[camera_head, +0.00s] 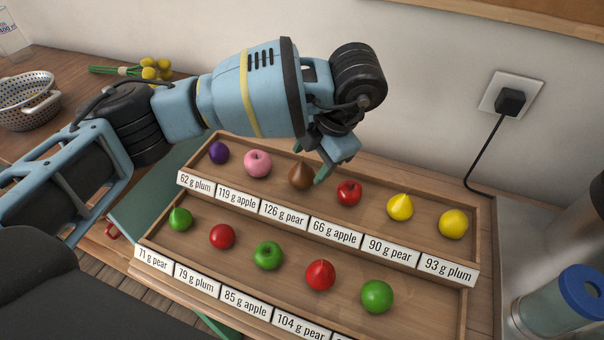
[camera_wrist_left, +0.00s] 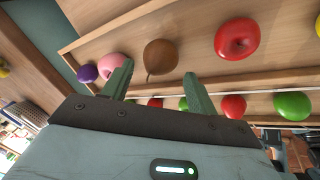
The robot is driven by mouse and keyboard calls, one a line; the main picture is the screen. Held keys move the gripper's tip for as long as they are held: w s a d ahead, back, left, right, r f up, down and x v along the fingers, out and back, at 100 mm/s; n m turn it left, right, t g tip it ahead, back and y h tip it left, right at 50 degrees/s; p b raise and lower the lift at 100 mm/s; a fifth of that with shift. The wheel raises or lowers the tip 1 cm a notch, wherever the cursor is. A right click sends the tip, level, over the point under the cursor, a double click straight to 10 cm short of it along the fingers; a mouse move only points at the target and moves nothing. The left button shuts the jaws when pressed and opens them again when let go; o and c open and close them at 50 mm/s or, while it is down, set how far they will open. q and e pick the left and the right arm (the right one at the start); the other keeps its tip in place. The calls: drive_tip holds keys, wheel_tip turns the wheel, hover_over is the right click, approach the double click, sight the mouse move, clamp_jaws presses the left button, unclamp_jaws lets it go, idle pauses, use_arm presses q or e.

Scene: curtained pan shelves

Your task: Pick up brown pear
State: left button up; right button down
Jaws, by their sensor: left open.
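The brown pear (camera_head: 301,177) stands in the back row of the wooden tray, between a pink apple (camera_head: 258,163) and a red apple (camera_head: 349,192), behind the label "126 g pear" (camera_head: 284,215). My left gripper (camera_head: 325,172) is over the back row, its green fingers beside and above the pear. In the left wrist view the brown pear (camera_wrist_left: 160,57) shows ahead of and between the two open, empty fingers (camera_wrist_left: 158,88). I cannot tell whether a finger touches it. My right gripper is not in view.
The tray (camera_head: 455,290) has two rows of fruit with weight labels. A purple plum (camera_head: 218,152), a yellow pear (camera_head: 400,207) and a yellow plum (camera_head: 453,223) share the back row. A wall with a plugged socket (camera_head: 510,97) is behind. A blue-lidded container (camera_head: 565,300) stands right.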

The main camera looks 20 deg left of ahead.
sight(306, 166)
use_arm(q)
drive_tip(key=shift+x, duration=2.55)
drive_tip(key=shift+d, duration=0.1)
drive_tip(key=shift+c, duration=0.5)
drive_tip(key=c, duration=0.7)
drive_tip(key=shift+r, duration=0.1)
drive_tip(key=shift+r, duration=0.35)
drive_tip(key=r, duration=0.2)
drive_tip(key=shift+s+r, duration=0.3)
drive_tip(key=shift+r, duration=0.05)
drive_tip(key=s+d, duration=0.1)
drive_tip(key=s, duration=0.4)
drive_tip(key=s+d+r+p, duration=0.1)
drive_tip(key=s, duration=0.4)
drive_tip(key=s+d, duration=0.1)
drive_tip(key=s, duration=0.4)
drive_tip(key=shift+d+r, duration=0.1)
drive_tip(key=shift+r, duration=0.1)
